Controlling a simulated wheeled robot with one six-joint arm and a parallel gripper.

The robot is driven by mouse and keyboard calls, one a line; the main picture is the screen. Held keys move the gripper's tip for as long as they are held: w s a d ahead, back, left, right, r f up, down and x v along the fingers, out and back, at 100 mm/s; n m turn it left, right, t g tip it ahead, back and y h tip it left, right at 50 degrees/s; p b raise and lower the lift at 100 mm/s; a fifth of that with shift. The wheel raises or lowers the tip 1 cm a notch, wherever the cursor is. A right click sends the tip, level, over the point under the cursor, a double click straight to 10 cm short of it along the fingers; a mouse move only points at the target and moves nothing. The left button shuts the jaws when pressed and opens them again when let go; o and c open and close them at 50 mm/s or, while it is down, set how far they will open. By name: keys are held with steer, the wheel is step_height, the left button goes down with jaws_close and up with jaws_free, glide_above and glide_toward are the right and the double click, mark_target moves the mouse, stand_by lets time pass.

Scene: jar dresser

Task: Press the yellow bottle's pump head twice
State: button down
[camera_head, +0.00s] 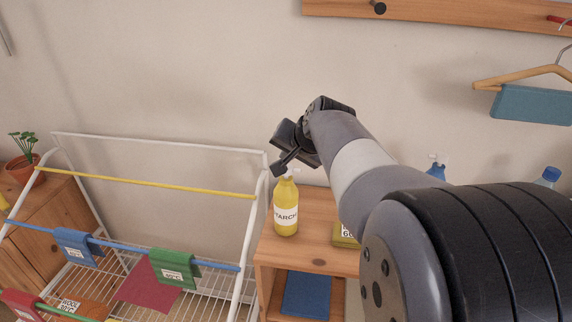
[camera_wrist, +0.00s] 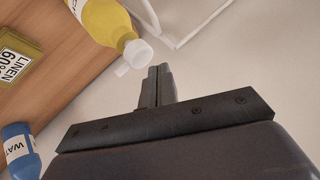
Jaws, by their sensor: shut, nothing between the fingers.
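The yellow bottle (camera_head: 286,217), labelled "STARCH", stands upright on the wooden dresser top. In the wrist view the yellow bottle (camera_wrist: 104,22) shows at the top, with its white pump head (camera_wrist: 138,52) pointing toward my gripper. My gripper (camera_head: 279,170) is shut and empty. In the head view its tip overlaps the pump head, which is mostly hidden behind it. In the wrist view the shut fingers of my gripper (camera_wrist: 158,72) appear just beside the pump head with a small gap. I cannot tell whether they touch.
A second blue-topped bottle (camera_head: 548,177) is at the right. A white drying rack (camera_head: 155,140) with cloths stands left. A wooden rail (camera_head: 440,20) and hanger (camera_head: 525,75) are on the wall.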

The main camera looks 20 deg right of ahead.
step_height(320, 180, up, 5)
steer(key=p, duration=0.4)
steer(key=shift+r, duration=0.1)
steer(key=shift+a, duration=0.1)
stand_by(2.4)
